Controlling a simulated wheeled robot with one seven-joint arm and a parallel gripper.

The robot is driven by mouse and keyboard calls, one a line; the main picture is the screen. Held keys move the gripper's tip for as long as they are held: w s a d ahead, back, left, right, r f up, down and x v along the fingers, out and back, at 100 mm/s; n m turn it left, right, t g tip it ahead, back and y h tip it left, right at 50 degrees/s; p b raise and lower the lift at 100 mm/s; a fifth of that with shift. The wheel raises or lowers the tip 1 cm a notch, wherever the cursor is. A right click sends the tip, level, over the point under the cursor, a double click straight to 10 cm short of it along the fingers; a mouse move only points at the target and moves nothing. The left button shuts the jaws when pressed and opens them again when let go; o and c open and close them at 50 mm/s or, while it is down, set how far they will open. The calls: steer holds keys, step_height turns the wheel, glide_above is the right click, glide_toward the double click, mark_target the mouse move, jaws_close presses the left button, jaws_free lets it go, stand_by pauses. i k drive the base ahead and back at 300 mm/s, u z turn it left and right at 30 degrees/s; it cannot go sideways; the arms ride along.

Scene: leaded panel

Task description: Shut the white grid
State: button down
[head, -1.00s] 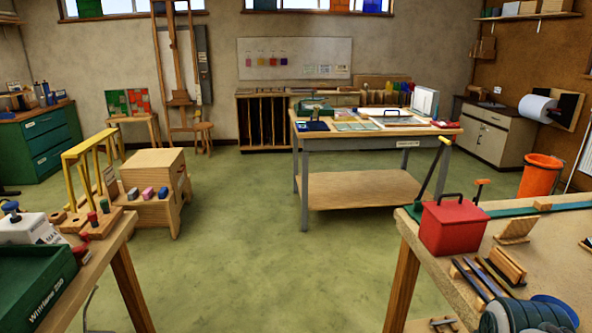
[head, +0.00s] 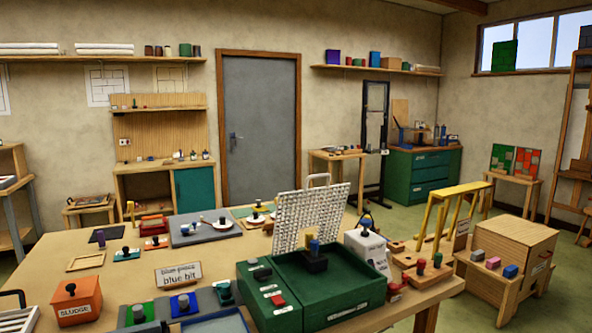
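The white grid (head: 309,216) is a pale perforated panel with a loop handle on its top edge. In the head view it stands raised and tilted at the back of a green tray (head: 352,303) on the near table, so it looks open. A dark block with blue and yellow knobs (head: 315,258) stands in front of its lower part, in the tray. The grid's lower edge is partly hidden, and I cannot tell how it is hinged. My gripper is not in view.
The near wooden table (head: 55,262) is crowded: an orange sludge box (head: 77,302), a "blue bit" sign (head: 178,275), a grey board (head: 206,231), and a white container (head: 367,250) right of the grid.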

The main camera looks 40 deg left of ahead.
mark_target(328, 176)
steer(key=u, duration=1)
steer(key=i, duration=1.05)
steer(key=u, duration=0.6)
